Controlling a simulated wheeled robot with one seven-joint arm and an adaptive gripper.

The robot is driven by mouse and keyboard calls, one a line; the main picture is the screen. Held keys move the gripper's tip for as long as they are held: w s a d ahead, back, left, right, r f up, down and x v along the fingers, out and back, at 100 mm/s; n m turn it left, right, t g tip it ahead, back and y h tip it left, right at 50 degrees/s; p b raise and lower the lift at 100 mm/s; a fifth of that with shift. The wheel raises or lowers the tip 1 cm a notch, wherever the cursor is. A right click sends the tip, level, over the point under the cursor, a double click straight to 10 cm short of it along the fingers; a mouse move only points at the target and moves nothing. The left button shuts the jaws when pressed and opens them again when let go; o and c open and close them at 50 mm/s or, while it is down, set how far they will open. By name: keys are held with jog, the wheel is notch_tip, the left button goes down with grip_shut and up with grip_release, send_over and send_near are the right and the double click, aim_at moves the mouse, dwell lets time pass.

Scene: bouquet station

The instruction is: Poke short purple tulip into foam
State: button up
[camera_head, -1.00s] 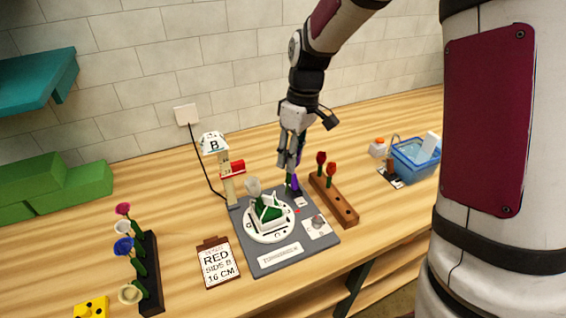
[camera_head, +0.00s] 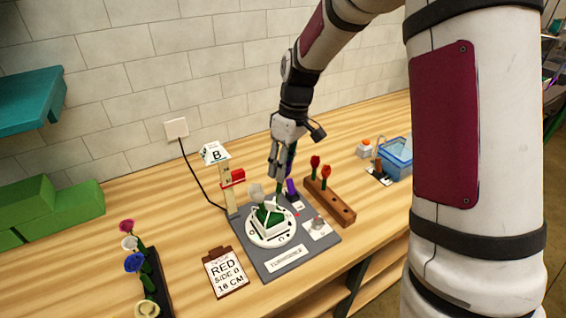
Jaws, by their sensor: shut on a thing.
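My gripper (camera_head: 277,174) is shut on the purple tulip (camera_head: 291,152), above the back right part of the turntable. A little purple shows beside the fingers, and the fingers hide most of the flower. A bit of green stem shows below them, close behind the foam block. The white and green foam block (camera_head: 268,219) sits on the round white turntable plate (camera_head: 270,238), and a pale flower (camera_head: 257,192) stands upright at its back left. I cannot tell whether the tulip's stem touches the foam.
A marked post (camera_head: 228,190) with a red slider stands behind left. A wooden rack (camera_head: 336,204) with two red tulips is at right. A dark flower rack (camera_head: 158,280), an order card (camera_head: 224,272), a green block (camera_head: 60,208) and a blue bin (camera_head: 396,158) stand around. A purple-topped item (camera_head: 292,187) is nearby.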

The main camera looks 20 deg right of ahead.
jog(key=shift+f, duration=0.4)
jog(key=shift+s+a+f, duration=0.1)
jog(key=shift+a+f, duration=0.1)
jog(key=shift+f, duration=0.85)
jog(key=shift+s+a+f, duration=0.1)
jog(key=shift+a+f, duration=0.1)
jog(key=shift+f, duration=0.85)
dwell(4.3)
jog(key=shift+c, duration=0.2)
dwell(0.5)
jog(key=o, duration=0.8)
jog(key=shift+w, duration=0.1)
